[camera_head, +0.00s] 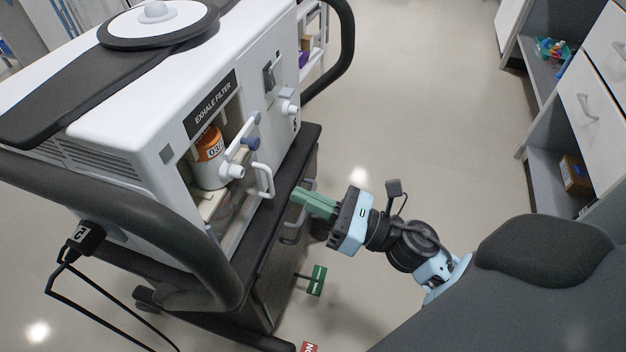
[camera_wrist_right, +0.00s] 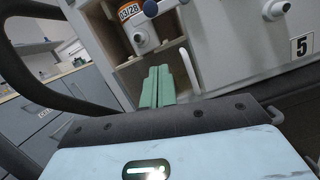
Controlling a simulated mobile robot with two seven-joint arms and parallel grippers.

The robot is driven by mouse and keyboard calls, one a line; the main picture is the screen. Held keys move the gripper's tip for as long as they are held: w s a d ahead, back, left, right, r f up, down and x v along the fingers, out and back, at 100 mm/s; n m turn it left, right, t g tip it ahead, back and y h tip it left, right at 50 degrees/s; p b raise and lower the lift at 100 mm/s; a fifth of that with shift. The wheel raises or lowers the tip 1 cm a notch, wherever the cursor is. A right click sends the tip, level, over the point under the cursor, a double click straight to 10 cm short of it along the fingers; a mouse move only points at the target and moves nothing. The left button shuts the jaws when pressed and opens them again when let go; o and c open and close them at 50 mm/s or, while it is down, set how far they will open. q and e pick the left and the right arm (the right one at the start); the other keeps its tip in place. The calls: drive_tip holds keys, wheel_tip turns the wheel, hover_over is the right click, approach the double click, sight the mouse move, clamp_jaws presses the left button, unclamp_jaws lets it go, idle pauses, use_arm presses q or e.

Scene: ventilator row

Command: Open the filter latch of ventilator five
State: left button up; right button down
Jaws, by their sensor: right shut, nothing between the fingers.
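Under the EXHALE FILTER label (camera_head: 212,104) an open bay holds an orange-and-white filter canister (camera_head: 209,150). A white latch bar (camera_head: 240,150) with a dark blue knob (camera_head: 252,144) crosses in front of the canister. My right gripper (camera_head: 298,196), with green fingers, is shut and empty, low in front of the bay. In the wrist view its fingertips (camera_wrist_right: 157,72) are beside a white handle (camera_wrist_right: 189,68). My left gripper is out of view.
The white handle (camera_head: 265,180) stands out at the bay's lower right. A dark rail (camera_head: 215,270) curves around the cart's near side. Grey drawers and shelves (camera_head: 575,120) stand at the right, with open floor between.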

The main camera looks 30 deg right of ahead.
sight(247, 135)
drive_tip(key=w+a+r+p, duration=0.3)
drive_tip(key=w+r, duration=0.2)
drive_tip(key=shift+w+a+r, duration=0.2)
drive_tip(key=shift+w+r, duration=0.1)
drive_tip(key=shift+w, duration=0.1)
drive_tip(key=shift+s+a+r+m+p, duration=0.1)
drive_tip(key=shift+r+m+p, duration=0.15)
drive_tip(key=shift+m+p, duration=0.35)
